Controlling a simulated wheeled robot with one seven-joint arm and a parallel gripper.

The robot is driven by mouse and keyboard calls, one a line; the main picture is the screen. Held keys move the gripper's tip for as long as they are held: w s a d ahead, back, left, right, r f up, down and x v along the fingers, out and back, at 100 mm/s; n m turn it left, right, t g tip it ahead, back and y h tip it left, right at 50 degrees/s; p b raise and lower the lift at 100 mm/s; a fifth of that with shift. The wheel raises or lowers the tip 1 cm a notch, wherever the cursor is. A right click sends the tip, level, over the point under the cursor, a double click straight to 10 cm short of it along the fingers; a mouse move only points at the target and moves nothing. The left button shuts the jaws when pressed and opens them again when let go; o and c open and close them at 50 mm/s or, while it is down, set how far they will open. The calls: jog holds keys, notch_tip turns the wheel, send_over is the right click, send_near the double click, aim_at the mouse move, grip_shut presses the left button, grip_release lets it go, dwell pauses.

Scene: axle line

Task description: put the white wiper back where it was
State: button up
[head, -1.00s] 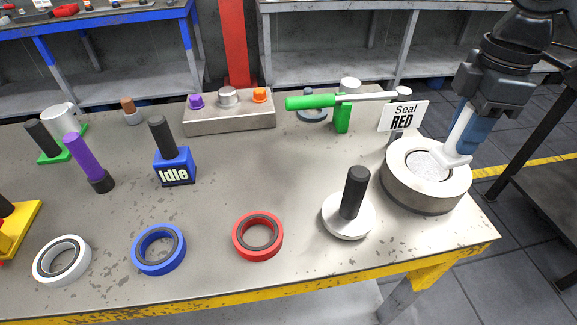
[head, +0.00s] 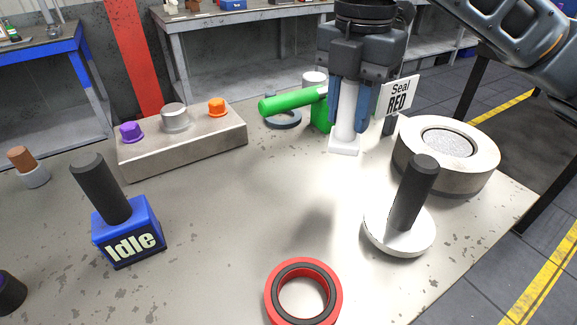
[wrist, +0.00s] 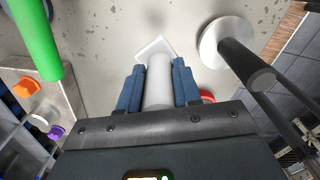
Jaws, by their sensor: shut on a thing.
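The white wiper (head: 346,122) is a white handle with a flat square foot. My gripper (head: 347,108) is shut on its handle, with one blue finger on each side, and holds it upright near the back right of the table. Whether its foot touches the table cannot be told. In the wrist view the wiper (wrist: 158,75) points away between the fingers of my gripper (wrist: 158,88). The round metal pot (head: 480,170) with a grey grainy filling stands to the right. The "Seal RED" sign (head: 399,95) stands just right of my gripper.
A green-handled tool (head: 290,101) on a green stand (head: 319,117) is close left of my gripper. A white disc with a black handle (head: 392,235) stands in front. A red ring (head: 276,295), a blue "Idle" block (head: 128,235) and a button box (head: 190,148) are also there. The table's middle is clear.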

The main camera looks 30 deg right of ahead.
jog(key=shift+w+a+f, duration=0.5)
jog(key=shift+a+f, duration=0.65)
jog(key=shift+f, duration=0.25)
jog(key=shift+w+a+f, duration=0.5)
jog(key=shift+a+f, duration=0.6)
jog(key=shift+f, duration=0.35)
jog(key=shift+w+a+f, duration=0.5)
jog(key=shift+a+f, duration=0.65)
jog(key=shift+f, duration=0.25)
jog(key=o, duration=1)
jog(key=shift+f, duration=0.15)
jog(key=shift+o, duration=0.2)
notch_tip(320, 180, up, 12)
jog(key=shift+r+p, duration=0.2)
jog(key=shift+p, duration=0.2)
